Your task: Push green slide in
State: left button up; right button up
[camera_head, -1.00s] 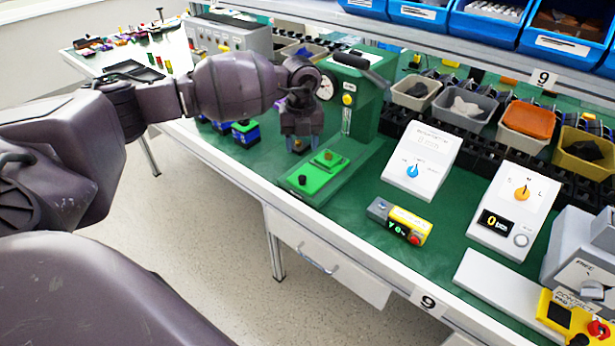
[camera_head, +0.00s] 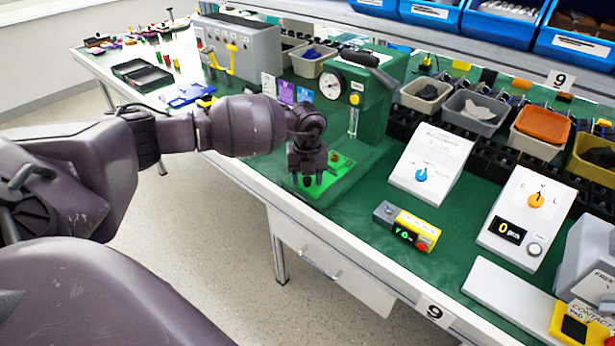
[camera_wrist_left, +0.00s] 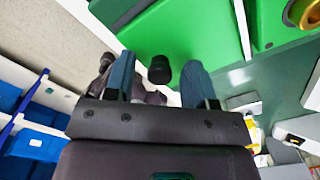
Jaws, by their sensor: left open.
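The green slide (camera_head: 345,178) lies flat at the foot of the green press stand (camera_head: 372,100), near the table's front edge. My left gripper (camera_head: 307,180) points down over its near end and hides part of it. In the left wrist view the bright green slide (camera_wrist_left: 195,35) fills the top. Its black knob (camera_wrist_left: 159,69) shows between the two fingers of my open left gripper (camera_wrist_left: 160,80), with gaps on both sides. I cannot tell whether the fingers reach down around the knob. My right gripper is not in view.
A gauge (camera_head: 332,83) sits on the stand. Right of the slide are a yellow-grey button box (camera_head: 405,226), a white box with a blue knob (camera_head: 430,160) and one with an orange knob (camera_head: 522,212). Bins line the back. Green table surface is free between slide and button box.

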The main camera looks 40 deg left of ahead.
pick_arm(q)
jog(key=shift+c, duration=0.3)
grip_shut()
jog(key=shift+w, duration=0.35)
jog(key=w, duration=0.1)
jog(key=w+b, duration=0.1)
jog(key=w, duration=0.1)
jog(key=shift+d+f+b, duration=0.15)
jog(key=shift+f+b, duration=0.05)
jog(key=shift+b, duration=0.1)
jog(key=shift+w+r, duration=0.1)
jog(key=shift+w, duration=0.15)
jog(key=shift+r, duration=0.1)
jog(key=shift+o, duration=0.3)
grip_release()
